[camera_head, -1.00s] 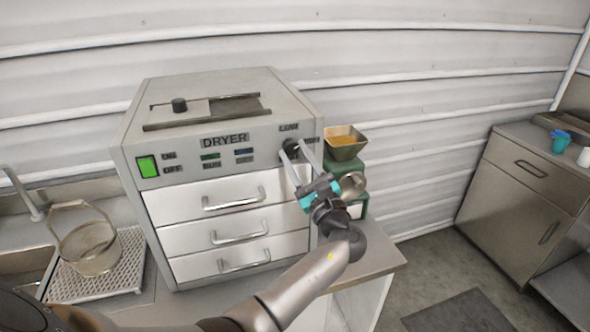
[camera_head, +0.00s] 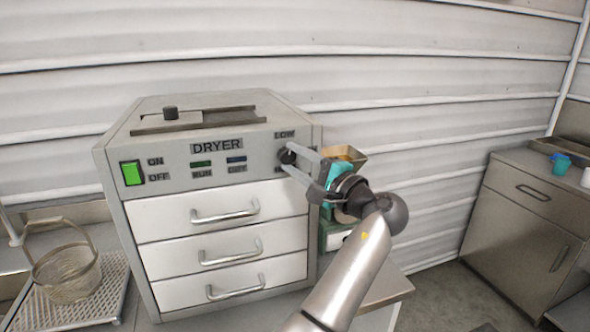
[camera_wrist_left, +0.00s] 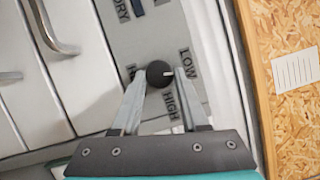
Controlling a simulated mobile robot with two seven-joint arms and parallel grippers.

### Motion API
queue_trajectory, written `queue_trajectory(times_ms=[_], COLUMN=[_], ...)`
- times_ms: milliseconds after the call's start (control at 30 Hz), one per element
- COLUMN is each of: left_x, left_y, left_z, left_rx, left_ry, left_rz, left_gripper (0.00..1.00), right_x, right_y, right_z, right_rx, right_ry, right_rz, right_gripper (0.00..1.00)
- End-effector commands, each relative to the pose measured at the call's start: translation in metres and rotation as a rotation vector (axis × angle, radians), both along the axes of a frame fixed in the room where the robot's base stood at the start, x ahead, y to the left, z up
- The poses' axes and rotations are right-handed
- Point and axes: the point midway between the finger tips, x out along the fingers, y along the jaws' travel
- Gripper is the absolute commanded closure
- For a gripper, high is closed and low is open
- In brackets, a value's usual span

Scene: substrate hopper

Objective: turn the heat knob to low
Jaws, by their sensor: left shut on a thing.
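The dryer (camera_head: 215,185) is a grey box with a heat knob (camera_head: 287,156) at the right of its front panel. The knob is small, round and black; it also shows in the left wrist view (camera_wrist_left: 157,76). Its light mark points toward the LOW label (camera_wrist_left: 187,63). My left gripper (camera_head: 290,158) is shut on the knob, one finger on each side. A label on the knob's other side is partly hidden by a finger. My right gripper is not in view.
Drawers with bar handles (camera_head: 228,214) fill the dryer's front below the panel. A green machine with a hopper (camera_head: 345,158) stands close by on the right, partly behind my left gripper. A wire basket (camera_head: 68,275) stands on a perforated tray at left.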

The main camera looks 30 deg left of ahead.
Motion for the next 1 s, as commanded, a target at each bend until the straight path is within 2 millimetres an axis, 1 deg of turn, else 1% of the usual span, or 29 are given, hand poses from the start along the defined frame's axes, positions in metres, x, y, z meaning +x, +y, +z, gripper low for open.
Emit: queue_trajectory(times_ms=[200,400,1000], left_x=[0.0002,0.0002,0.0002], left_y=[-0.0009,-0.0009,-0.0006], left_z=[-0.0005,0.0007,0.0015], left_rx=[-0.095,-0.143,-0.168], left_ry=[-0.104,-0.161,-0.191], left_rz=[0.0,0.0,0.0], left_gripper=[1.0,1.0,1.0], right_x=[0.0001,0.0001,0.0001], right_y=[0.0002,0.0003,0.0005], right_z=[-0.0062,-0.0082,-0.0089], right_rx=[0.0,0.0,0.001], right_ry=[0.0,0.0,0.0], right_rz=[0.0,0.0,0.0], right_gripper=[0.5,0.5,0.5])
